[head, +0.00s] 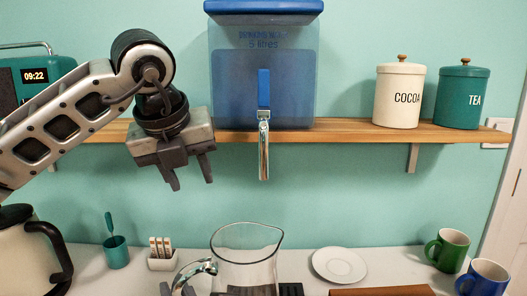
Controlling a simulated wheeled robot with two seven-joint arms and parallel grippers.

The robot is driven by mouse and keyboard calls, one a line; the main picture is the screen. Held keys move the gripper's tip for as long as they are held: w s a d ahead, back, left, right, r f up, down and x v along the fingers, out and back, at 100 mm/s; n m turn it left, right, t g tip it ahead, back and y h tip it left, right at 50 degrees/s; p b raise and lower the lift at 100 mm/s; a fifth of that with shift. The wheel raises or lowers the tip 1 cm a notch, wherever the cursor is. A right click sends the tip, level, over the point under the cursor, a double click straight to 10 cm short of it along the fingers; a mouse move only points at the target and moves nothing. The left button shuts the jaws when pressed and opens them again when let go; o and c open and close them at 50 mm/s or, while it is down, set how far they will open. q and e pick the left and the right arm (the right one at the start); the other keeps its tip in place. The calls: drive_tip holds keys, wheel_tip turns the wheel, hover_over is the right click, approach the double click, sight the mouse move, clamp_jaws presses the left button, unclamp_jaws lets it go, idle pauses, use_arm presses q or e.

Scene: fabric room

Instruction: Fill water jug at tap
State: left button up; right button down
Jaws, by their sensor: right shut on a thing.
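The clear glass water jug (247,262) is upright at the bottom centre of the head view, its spout to the right and its curved handle (197,267) to the left. It looks empty; its base is cut off. My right gripper (178,289) is shut on the jug handle, mostly below the frame edge. The tap (263,148) is a chrome spout with a blue lever (263,88) on the blue water tank (235,85). The tap is above the jug mouth in the picture, with a gap. My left gripper (191,180) is open and empty, left of the tap.
The tank stands on a wooden shelf (340,130) with cocoa (399,96) and tea (462,97) canisters. On the counter are a kettle (25,250), a teal cup (116,253), a white holder (162,262), a plate (339,264), a green mug (450,249) and a blue mug (487,277).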

sight(264, 77)
use_arm(q)
drive_tip(key=s+d+r+m+t, duration=0.1)
drive_tip(key=s+d+r+t, duration=0.1)
drive_tip(key=d+r+t, duration=0.3)
drive_tip(key=s+d+r+m+y, duration=0.1)
drive_tip(key=s+d+r, duration=0.15)
drive_tip(key=r, duration=0.55)
drive_tip(key=s+d+r+m+t, duration=0.1)
drive_tip(key=d+r+t, duration=0.2)
drive_tip(key=d+r, duration=0.25)
drive_tip(key=x, duration=0.7)
drive_tip(key=a+x, duration=0.1)
drive_tip(key=x, duration=0.3)
drive_tip(key=shift+w, duration=0.25)
clamp_jaws()
